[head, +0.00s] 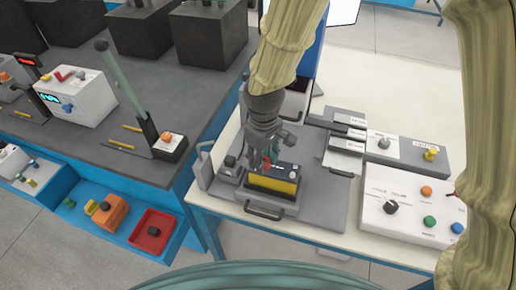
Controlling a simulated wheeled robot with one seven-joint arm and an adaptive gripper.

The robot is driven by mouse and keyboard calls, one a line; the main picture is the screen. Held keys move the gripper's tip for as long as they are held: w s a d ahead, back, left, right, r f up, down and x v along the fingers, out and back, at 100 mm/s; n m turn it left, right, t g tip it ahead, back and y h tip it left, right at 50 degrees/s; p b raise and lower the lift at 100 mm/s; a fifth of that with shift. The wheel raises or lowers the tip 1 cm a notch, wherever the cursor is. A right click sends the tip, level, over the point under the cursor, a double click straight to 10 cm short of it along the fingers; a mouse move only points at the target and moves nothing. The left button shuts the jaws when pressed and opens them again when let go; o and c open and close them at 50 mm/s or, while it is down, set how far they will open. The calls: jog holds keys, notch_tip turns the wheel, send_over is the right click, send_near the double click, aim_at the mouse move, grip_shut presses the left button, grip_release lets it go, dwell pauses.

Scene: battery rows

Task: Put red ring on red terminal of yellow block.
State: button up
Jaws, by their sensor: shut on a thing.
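The yellow block (272,184) with a dark top sits in a grey fixture on the pale table. My gripper (268,160) reaches down from above, right over the back left part of the block. It is shut on a small red thing (267,164), which looks like the red ring. The ring is mostly hidden by the fingers and too small to show its shape. I cannot tell whether it touches the block. The red terminal of the block cannot be made out behind my gripper.
A grey fixture (264,209) with a front handle surrounds the block. A white control box (412,205) with coloured buttons is at the right. Grey modules (395,147) stand behind. A dark bench (60,140) with a tall lever (125,85) and a red bin (152,231) is left.

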jog(key=w, duration=0.1)
jog(key=w+a+p, duration=0.1)
jog(key=w, duration=0.3)
jog(key=shift+w+a+f, duration=0.15)
jog(key=shift+w+f, duration=0.05)
jog(key=shift+f, duration=0.05)
jog(key=shift+f+p, duration=1)
jog(key=shift+f, duration=0.75)
jog(key=shift+f, duration=0.2)
jog(key=o, duration=0.7)
jog(key=shift+r+b, duration=1.4)
jog(key=shift+r, duration=4.8)
